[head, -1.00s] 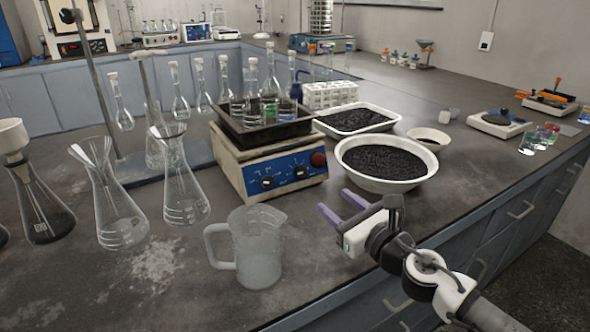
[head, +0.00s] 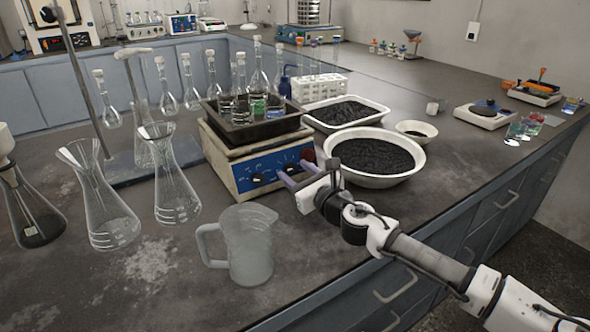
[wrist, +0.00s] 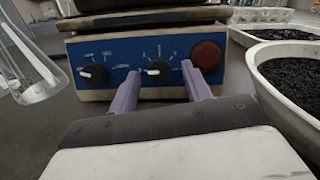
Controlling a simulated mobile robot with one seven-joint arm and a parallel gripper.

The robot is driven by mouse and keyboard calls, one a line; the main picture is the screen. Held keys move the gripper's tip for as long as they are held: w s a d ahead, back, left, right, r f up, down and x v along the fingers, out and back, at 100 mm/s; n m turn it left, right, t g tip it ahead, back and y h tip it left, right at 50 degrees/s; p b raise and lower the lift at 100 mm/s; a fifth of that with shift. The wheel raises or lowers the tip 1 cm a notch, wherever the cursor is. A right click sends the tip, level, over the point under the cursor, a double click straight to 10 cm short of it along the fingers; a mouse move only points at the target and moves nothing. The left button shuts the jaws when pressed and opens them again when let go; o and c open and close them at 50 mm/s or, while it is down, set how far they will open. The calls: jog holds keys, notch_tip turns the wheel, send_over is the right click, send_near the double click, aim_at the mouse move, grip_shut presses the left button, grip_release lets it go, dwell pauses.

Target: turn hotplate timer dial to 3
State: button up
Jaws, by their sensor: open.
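The hotplate (head: 250,160) has a blue front panel with two black dials and a red knob (wrist: 207,56) at the right end. In the wrist view the right dial (wrist: 158,71) has a white pointer aimed left, with scale marks too small to read. The left dial (wrist: 95,74) has a similar white pointer. My gripper (wrist: 162,84) is open. Its purple fingers point at the panel, one on each side of the right dial. Whether they touch it cannot be told. In the head view my gripper (head: 288,174) hides part of the panel's right side.
A black tray (head: 222,129) with flasks stands on the hotplate. A white bowl of black grains (head: 408,172) is close on the right. A beaker jug (head: 246,245) stands in front, with conical flasks (head: 174,195) to the left.

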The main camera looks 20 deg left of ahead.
jog(key=shift+w+a, duration=0.3)
jog(key=shift+a, duration=0.1)
jog(key=c, duration=1)
